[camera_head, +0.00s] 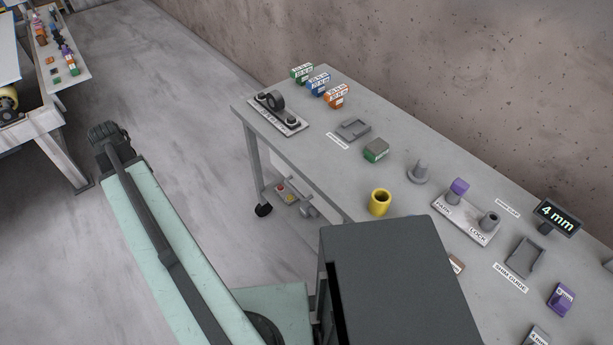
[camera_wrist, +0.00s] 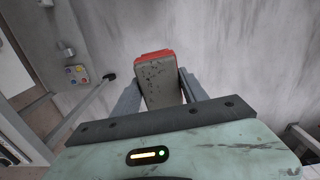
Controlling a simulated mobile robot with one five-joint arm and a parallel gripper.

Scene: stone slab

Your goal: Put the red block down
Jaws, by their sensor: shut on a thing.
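My gripper (camera_wrist: 160,90) shows in the wrist view, with its two grey fingers shut on the red block (camera_wrist: 153,53). The block has a red far end and a grey, speckled face turned to the camera. It sticks out beyond the fingertips, and only floor shows behind it. In the head view the red block and the gripper's fingers cannot be made out. A grey table (camera_head: 330,115) stands by the wall in the head view.
On the table are a green-and-grey block (camera_head: 376,150), a yellow cup (camera_head: 380,202), a purple piece on the PARK/LOCK plate (camera_head: 466,224), a shallow grey tray (camera_head: 525,257) and a "4 mm" display (camera_head: 558,217). Bare tabletop shows between them. Another table (camera_head: 62,150) stands far left.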

